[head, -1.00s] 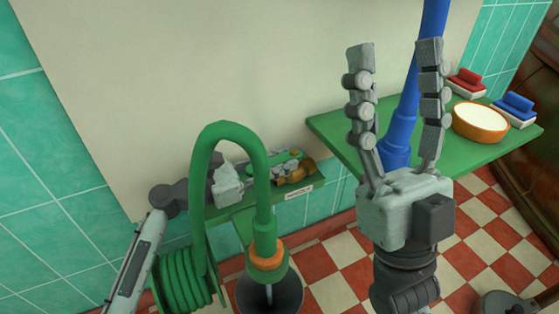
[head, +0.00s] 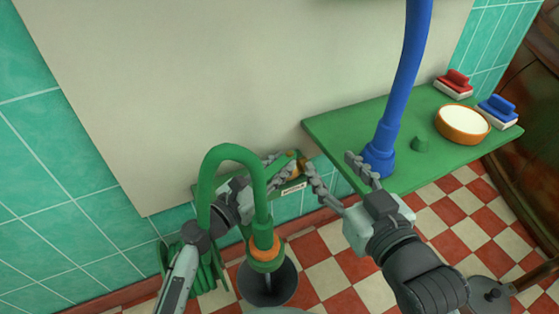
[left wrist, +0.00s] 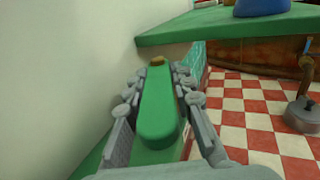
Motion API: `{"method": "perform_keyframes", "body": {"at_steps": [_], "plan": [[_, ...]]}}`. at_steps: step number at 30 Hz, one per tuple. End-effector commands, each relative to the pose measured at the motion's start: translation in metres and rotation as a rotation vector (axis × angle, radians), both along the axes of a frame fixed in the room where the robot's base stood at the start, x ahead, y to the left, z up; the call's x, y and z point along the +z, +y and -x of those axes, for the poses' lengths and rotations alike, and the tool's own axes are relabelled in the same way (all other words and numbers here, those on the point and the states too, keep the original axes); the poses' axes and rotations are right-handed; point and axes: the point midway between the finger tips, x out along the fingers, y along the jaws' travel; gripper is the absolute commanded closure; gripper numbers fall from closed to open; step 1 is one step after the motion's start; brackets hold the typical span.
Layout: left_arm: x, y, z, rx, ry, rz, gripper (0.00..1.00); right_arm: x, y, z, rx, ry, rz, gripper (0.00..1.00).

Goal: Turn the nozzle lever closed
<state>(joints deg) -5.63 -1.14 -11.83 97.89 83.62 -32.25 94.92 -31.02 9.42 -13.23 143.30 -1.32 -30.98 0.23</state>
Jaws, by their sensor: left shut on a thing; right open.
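The nozzle is a green body with a brass-coloured end (head: 293,168), low against the wall at the small green shelf (head: 285,192). My left gripper (head: 277,168) is shut around the green body, mostly hidden behind the green hose in the head view. In the left wrist view the green body (left wrist: 157,110) lies lengthwise between both fingers, the brass end pointing away. My right gripper (head: 331,164) is open and empty, one fingertip close to the brass end; I cannot tell whether they touch. The lever cannot be told apart clearly.
A green hose (head: 236,152) arches in front of my left gripper, above a dark bucket (head: 270,291). Checkered floor lies below.

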Motion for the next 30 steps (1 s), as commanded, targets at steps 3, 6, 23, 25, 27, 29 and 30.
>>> {"method": "perform_keyframes", "body": {"at_steps": [3,6,23,25,27,29,30], "plan": [[0.001,0.000,0.000,0.006,-0.002,-0.001,1.00,-0.004,-0.002,0.000,-0.004,0.018,0.009,0.45],[0.001,0.000,0.000,0.006,-0.002,-0.001,1.00,-0.004,-0.002,0.000,-0.004,0.018,0.009,0.45],[0.000,0.000,0.000,0.004,-0.001,-0.001,0.55,-0.003,-0.002,0.000,-0.004,0.016,0.007,0.45],[0.000,0.001,0.001,0.005,0.000,-0.001,0.55,-0.004,-0.002,0.000,-0.003,0.016,0.007,0.45],[0.000,0.005,0.005,0.005,0.000,-0.001,0.55,-0.004,-0.002,0.000,-0.003,0.016,0.007,0.45],[-0.001,0.011,0.011,0.005,0.001,-0.002,0.55,-0.004,-0.002,0.000,-0.003,0.016,0.007,0.45],[-0.001,0.016,0.016,0.006,0.001,-0.004,0.55,-0.004,-0.002,0.000,-0.003,0.016,0.007,0.45]]}}
